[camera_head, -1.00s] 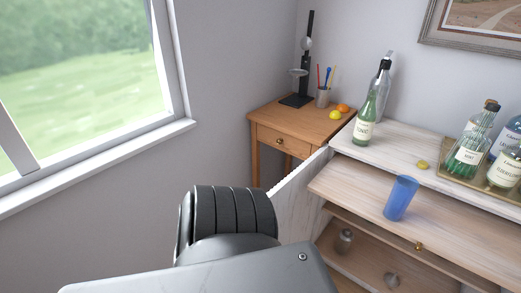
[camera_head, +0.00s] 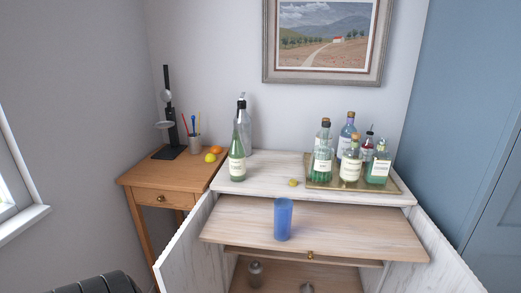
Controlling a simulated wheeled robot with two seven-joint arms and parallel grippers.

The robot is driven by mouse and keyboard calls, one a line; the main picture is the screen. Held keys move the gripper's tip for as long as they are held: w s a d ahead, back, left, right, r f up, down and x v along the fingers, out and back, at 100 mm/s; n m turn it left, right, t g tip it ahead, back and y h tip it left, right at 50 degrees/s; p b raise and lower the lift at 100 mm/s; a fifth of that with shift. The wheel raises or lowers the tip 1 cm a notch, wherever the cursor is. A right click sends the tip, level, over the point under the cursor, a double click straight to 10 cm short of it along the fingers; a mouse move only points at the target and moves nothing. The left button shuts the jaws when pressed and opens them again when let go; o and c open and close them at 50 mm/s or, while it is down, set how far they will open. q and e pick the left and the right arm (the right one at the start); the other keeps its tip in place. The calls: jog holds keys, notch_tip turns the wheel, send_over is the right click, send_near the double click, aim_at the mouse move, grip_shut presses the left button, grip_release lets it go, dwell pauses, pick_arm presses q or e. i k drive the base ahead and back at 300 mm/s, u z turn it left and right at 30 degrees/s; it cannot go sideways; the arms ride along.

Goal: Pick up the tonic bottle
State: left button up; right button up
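The tonic bottle (camera_head: 237,153) is green glass with a pale label and a dark cap. It stands upright at the left end of the white cabinet top (camera_head: 262,170). Neither of my grippers shows in the head view.
A blue glass (camera_head: 283,220) stands on the pulled-out shelf (camera_head: 340,235). A tray (camera_head: 392,187) with several bottles is at the right. A small yellow fruit (camera_head: 293,182) lies between. Open cabinet doors flank the front. A wooden side table (camera_head: 140,173) holds fruit and a pen cup.

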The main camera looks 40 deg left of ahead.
aim_at(237, 152)
jog(key=u, duration=1.65)
